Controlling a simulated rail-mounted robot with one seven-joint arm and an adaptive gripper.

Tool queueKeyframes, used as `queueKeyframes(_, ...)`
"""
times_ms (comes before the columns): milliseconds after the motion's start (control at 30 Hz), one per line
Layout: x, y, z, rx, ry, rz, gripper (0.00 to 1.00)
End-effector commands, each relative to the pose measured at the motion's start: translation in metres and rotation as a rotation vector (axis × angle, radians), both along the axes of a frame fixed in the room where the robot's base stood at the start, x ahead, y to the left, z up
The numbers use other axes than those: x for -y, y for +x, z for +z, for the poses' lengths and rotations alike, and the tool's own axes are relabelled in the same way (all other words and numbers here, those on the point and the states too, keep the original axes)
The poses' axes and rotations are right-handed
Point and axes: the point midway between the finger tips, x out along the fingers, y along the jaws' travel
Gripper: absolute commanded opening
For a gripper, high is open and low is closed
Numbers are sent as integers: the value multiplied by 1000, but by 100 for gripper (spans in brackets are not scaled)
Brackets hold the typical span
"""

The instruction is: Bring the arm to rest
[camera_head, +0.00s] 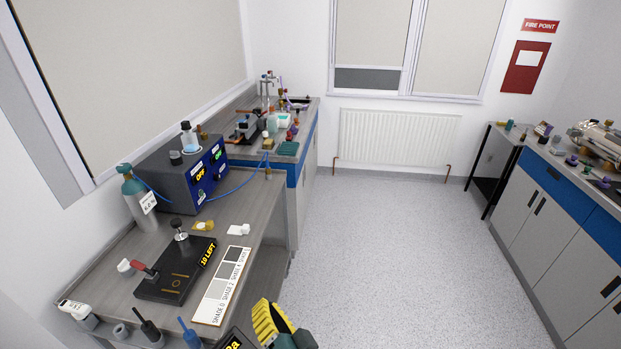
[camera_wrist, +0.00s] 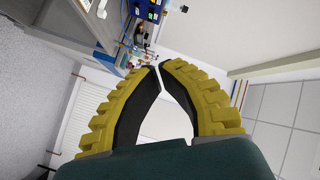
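My gripper (camera_head: 268,318) shows at the bottom of the head view, just right of the near bench's front corner, with yellow ribbed fingers and a dark teal body. In the wrist view my gripper (camera_wrist: 160,66) has its two fingertips drawn together, with only a thin sliver of background between them. Nothing is held in it. Most of my arm is out of view.
The near left bench (camera_head: 262,215) carries a grey box with ON and OFF labels (camera_head: 185,172), a gas cylinder (camera_head: 137,200), a black plate (camera_head: 176,270) and a shade card (camera_head: 221,286). Cabinets (camera_head: 540,210) line the right. The floor (camera_head: 390,255) between is clear.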

Motion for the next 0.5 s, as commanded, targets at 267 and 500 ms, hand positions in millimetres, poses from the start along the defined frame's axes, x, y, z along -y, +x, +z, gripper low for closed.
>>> queueKeyframes(267, 82, -23, 209, 478, -373, -275, 0)
queueKeyframes(500, 148, -109, 305, 690, -719, -605, 0)
